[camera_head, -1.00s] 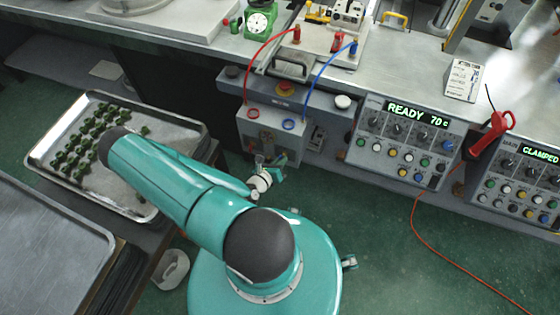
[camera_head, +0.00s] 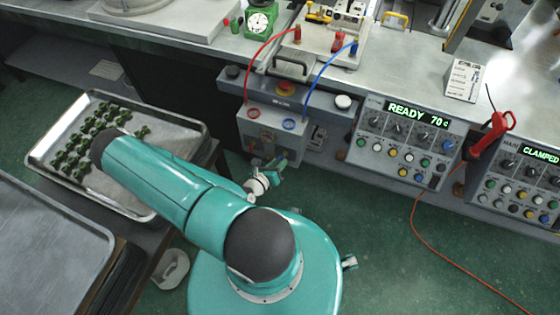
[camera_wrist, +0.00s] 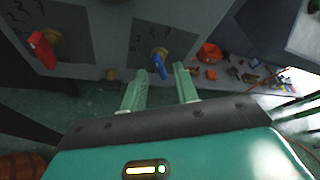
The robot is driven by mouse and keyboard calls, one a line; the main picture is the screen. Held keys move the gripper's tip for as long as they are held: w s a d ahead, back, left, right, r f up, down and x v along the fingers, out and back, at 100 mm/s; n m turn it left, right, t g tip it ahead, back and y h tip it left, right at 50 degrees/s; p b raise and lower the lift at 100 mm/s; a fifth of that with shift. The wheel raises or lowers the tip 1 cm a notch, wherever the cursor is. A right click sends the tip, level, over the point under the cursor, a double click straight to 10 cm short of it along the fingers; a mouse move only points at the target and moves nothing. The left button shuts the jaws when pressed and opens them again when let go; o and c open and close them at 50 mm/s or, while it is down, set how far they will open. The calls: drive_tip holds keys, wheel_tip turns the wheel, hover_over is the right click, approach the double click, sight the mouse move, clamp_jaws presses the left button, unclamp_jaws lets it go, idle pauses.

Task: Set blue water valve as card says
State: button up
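The blue water valve handle (camera_wrist: 159,65) shows in the wrist view on a grey plate with dark scale marks. It hangs downward from its brass stem, tilted a little to the right at its lower end. My gripper (camera_wrist: 160,78) is open, with its two pale green fingers on either side of the blue handle's lower part in the picture. I cannot tell whether they touch it. In the head view my gripper (camera_head: 274,173) is at the front of the grey valve box (camera_head: 257,130). The white card (camera_head: 463,80) stands on the bench; its writing is too small to read.
A red valve handle (camera_wrist: 42,50) is left of the blue one. Red (camera_head: 262,55) and blue (camera_head: 320,75) hoses run to the box. A control panel (camera_head: 405,150) reads READY 70 C. A tray (camera_head: 190,135) with green pieces lies left of the arm.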

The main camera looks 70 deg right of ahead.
drive_tip(key=v, duration=1.1)
drive_tip(key=shift+a+r, duration=0.15)
drive_tip(key=shift+a, duration=0.2)
drive_tip(key=shift+w, duration=0.1)
